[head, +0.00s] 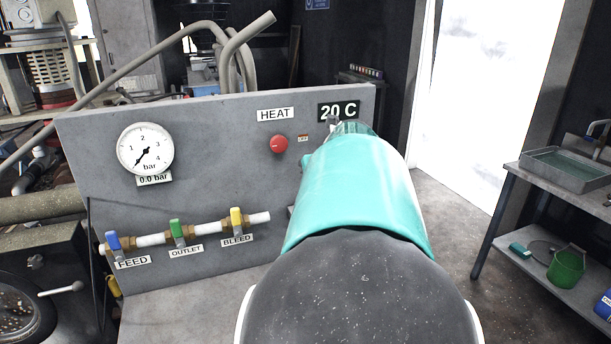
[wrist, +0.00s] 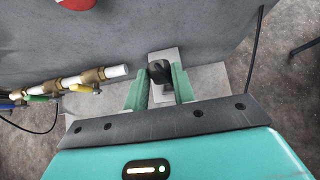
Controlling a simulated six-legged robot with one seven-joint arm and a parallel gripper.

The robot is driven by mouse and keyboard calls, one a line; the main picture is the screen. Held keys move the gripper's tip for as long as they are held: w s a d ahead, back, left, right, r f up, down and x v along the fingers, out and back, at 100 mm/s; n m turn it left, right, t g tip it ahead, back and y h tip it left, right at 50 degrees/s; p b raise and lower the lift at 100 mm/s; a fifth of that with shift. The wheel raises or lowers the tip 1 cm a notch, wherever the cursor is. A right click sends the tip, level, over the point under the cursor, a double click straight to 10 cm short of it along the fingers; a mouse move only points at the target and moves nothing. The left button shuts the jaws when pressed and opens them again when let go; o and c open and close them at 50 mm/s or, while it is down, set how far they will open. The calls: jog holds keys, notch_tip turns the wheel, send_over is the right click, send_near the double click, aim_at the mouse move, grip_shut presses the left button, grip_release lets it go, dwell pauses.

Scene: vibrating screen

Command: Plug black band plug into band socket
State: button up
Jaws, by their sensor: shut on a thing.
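In the wrist view my gripper (wrist: 160,84) has its two green fingers shut on the black band plug (wrist: 159,70), a small dark piece between the fingertips. A light grey plate (wrist: 167,54) lies just beyond the plug, against the grey panel. I cannot tell whether the plug touches this plate or sits in it. No socket opening can be made out, and the band socket is not clearly seen. In the head view my teal arm hides the gripper, the plug and that part of the panel.
The grey panel (head: 215,190) carries a gauge (head: 146,150), a red HEAT knob (head: 279,144) and a pipe with blue, green and yellow valve handles (head: 236,219). A black cable (wrist: 257,48) hangs at the right in the wrist view. A shelf (head: 562,172) stands at right.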

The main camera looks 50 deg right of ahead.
jog(key=shift+a+f, duration=0.1)
jog(key=shift+f, duration=2.75)
jog(key=shift+f, duration=1.35)
jog(key=o, duration=1)
jog(key=shift+s, duration=0.1)
jog(key=v, duration=1.3)
jog(key=shift+s+a+r, duration=0.15)
jog(key=shift+s+r, duration=0.05)
jog(key=shift+s, duration=0.1)
